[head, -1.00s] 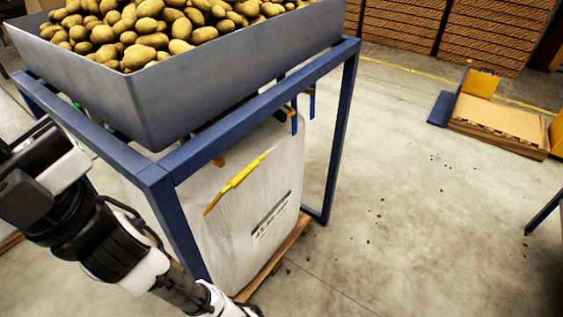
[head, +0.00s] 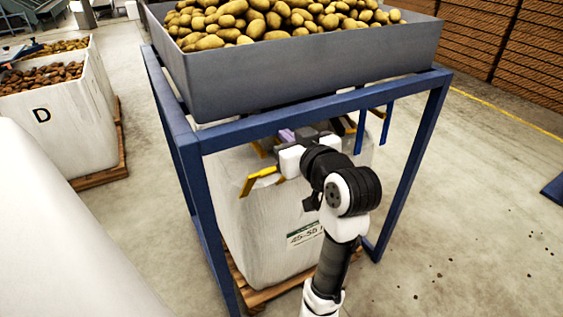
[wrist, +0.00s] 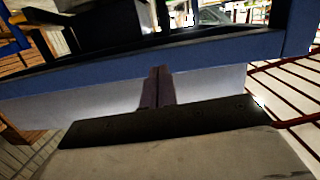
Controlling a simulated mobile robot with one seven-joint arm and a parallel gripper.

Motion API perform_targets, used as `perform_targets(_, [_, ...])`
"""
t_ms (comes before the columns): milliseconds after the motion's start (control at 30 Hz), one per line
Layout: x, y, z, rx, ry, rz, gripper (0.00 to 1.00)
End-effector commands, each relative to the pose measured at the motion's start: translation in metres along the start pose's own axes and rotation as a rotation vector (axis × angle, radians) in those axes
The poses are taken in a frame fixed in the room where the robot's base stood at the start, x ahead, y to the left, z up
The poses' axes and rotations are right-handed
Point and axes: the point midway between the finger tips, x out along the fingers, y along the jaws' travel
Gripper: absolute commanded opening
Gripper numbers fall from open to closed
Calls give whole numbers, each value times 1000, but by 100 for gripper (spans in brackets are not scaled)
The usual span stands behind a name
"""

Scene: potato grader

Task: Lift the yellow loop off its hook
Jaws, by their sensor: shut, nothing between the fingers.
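A yellow loop (head: 262,180) shows as a slanting strap at the near top corner of the white bulk bag (head: 250,215), under the blue frame. Blue hooks (head: 361,132) hang from the frame on the right; I cannot tell which hook bears the near loop. My gripper (head: 287,135) is over the bag top, just below the frame's beam, behind and right of the near loop. In the wrist view its fingers (wrist: 156,86) are together and empty, with no loop visible at them.
The blue frame (head: 290,124) carries a grey hopper (head: 310,72) of potatoes close above my gripper. Its legs stand at both sides of the bag.

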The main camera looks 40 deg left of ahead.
Motion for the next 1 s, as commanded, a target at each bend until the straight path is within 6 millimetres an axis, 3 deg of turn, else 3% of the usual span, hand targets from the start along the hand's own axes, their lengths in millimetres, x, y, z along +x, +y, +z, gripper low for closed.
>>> perform_targets(133, [-6,5,31,16,-125,-46,0])
perform_targets(333, [1,4,42,22,-167,-65,0])
perform_targets(800, [92,-2,56,21,-166,-63,0])
perform_targets(1000, [68,0,75,21,-164,-60,0])
